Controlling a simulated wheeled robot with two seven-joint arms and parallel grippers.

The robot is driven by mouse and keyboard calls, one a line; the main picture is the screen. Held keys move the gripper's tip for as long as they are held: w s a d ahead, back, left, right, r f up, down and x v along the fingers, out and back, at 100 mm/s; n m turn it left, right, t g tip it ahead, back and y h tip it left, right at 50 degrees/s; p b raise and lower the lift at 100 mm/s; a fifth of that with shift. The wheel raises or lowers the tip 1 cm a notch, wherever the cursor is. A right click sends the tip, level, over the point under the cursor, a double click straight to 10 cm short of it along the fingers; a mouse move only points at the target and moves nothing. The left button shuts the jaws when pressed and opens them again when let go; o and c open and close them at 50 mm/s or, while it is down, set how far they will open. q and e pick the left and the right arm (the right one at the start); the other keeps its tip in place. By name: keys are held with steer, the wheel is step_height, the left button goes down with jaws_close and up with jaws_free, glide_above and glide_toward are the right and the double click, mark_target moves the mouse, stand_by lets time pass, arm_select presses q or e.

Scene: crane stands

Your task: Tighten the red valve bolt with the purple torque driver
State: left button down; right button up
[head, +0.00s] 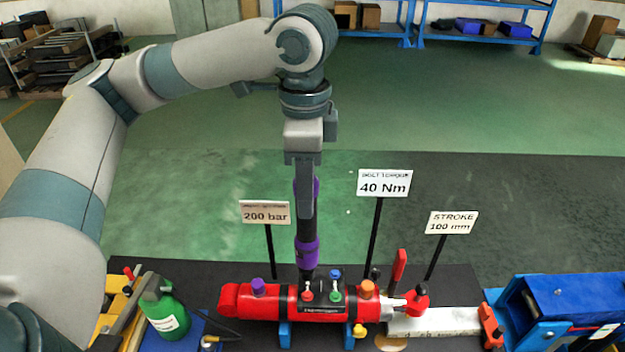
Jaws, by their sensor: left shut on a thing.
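My left gripper (305,195) comes down from above and is shut on the purple torque driver (307,252), which it holds upright. The driver's dark tip points down at the red valve bolt (307,295) on top of the red cylinder (285,305). The tip looks right at or just behind the bolt; I cannot tell whether they touch. A green bolt (336,296) and a blue one (335,274) sit just to the right. A purple cap (258,287) is at the left and an orange cap (367,288) at the right. My right gripper is out of view.
Signs on posts stand behind the cylinder: 200 bar (265,213), 40 Nm (384,184) and 100 mm (452,223). A green bottle (165,312) stands at the left. A red lever (399,268) rises at the right, and a blue machine (575,305) is farther right.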

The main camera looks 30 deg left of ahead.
arm_select(q)
steer(key=shift+s+r, duration=0.15)
steer(key=shift+s, duration=0.05)
steer(key=shift+w+p, duration=0.15)
steer(key=shift+p, duration=0.25)
steer(key=shift+r, duration=0.1)
steer(key=shift+f, duration=0.2)
steer(key=shift+f+b, duration=0.3)
steer(key=shift+f, duration=1.25)
steer(key=shift+f+b, duration=0.35)
steer(key=shift+f, duration=0.9)
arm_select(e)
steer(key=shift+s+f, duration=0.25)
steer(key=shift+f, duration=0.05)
arm_select(q)
steer(key=shift+m+p, duration=0.3)
steer(key=shift+m, duration=0.1)
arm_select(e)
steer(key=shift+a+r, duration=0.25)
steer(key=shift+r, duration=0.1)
arm_select(q)
steer(key=shift+m+p, duration=0.65)
steer(key=shift+m, duration=0.25)
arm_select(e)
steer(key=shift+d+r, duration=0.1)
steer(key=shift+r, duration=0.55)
